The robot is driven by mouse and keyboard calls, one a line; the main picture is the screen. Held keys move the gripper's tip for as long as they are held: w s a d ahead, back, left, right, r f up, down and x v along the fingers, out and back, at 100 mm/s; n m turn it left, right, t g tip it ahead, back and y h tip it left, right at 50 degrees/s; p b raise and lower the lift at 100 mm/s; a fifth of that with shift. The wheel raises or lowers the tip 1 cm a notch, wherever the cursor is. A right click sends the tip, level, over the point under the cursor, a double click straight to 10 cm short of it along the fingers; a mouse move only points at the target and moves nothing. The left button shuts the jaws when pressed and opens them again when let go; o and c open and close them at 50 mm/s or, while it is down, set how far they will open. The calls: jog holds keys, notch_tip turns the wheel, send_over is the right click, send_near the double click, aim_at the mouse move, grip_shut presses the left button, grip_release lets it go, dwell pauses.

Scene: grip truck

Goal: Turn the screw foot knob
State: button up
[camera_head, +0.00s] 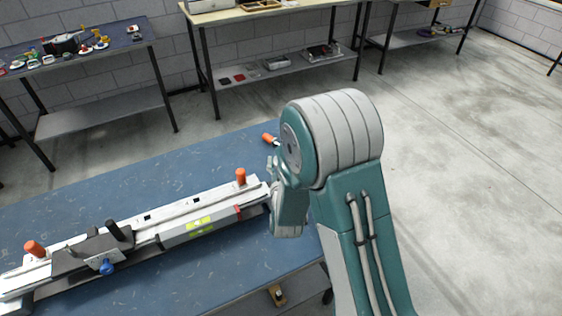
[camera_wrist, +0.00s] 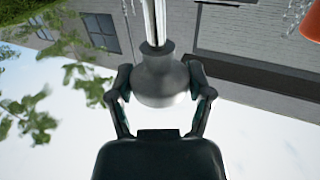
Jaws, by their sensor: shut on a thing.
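The screw foot knob (camera_wrist: 160,72), a grey rounded knob on a bright metal shaft, is in the upper middle of the wrist view. My gripper (camera_wrist: 161,88) has one dark finger on each side of the knob and is shut on it. In the head view my gripper (camera_head: 272,166) is at the right end of the long grey rail device (camera_head: 198,209). My arm hides part of the gripper there, and I cannot make out the knob in that view.
The device lies on a blue table (camera_head: 130,188), with upright orange handles (camera_head: 240,177), a black handle (camera_head: 115,231) and a blue knob (camera_head: 106,267). An orange-handled object (camera_head: 269,139) lies behind my gripper. Another workbench (camera_head: 85,43) with small items stands behind. Floor at right is clear.

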jog(key=shift+a+m+h, duration=0.1)
jog(key=shift+m+h, duration=0.5)
jog(key=shift+h, duration=0.3)
jog(key=shift+r, duration=0.1)
jog(key=o, duration=1.1)
jog(key=shift+o, duration=0.2)
jog(key=s+a, duration=0.1)
jog(key=s, duration=0.6)
jog(key=shift+s, duration=0.15)
